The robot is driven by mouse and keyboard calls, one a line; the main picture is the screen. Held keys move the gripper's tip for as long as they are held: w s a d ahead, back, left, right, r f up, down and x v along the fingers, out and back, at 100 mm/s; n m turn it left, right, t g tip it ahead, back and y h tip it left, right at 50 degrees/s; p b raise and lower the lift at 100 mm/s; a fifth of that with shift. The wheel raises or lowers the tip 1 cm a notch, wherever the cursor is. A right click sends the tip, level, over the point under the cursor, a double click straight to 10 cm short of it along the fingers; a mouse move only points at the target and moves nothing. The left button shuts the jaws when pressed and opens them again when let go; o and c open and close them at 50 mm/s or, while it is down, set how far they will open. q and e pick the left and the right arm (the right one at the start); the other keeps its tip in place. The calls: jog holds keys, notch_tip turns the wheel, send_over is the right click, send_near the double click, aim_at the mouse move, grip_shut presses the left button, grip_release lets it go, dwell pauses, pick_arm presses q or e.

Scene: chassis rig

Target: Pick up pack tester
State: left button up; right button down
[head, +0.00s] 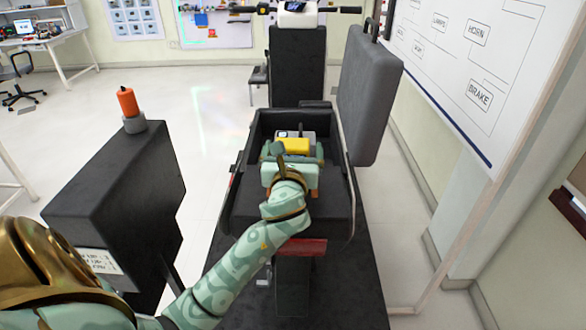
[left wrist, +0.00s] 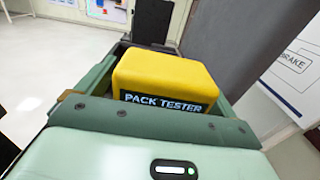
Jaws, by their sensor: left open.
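The pack tester (head: 294,145) is a yellow box with a grey part behind it, standing in the black open compartment of the chassis (head: 262,122). In the left wrist view the pack tester (left wrist: 165,72) shows its name on a dark label facing my gripper. My left gripper (head: 292,154) is open, with its green fingers reaching to either side of the yellow box. I cannot tell whether they touch it. The lower part of the pack tester is hidden by my gripper. My right gripper is not in view.
A raised dark lid or seat panel (head: 368,90) stands right of the compartment. A black cabinet (head: 120,195) with an orange-handled tool (head: 128,102) on top stands at left. A whiteboard (head: 480,65) is at right. Open floor lies between cabinet and chassis.

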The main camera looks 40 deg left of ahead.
pick_arm(q)
jog(key=shift+r, duration=0.1)
jog(key=shift+c, duration=0.3)
jog(key=c, duration=1)
jog(key=shift+c, duration=0.8)
jog(key=shift+r, duration=0.1)
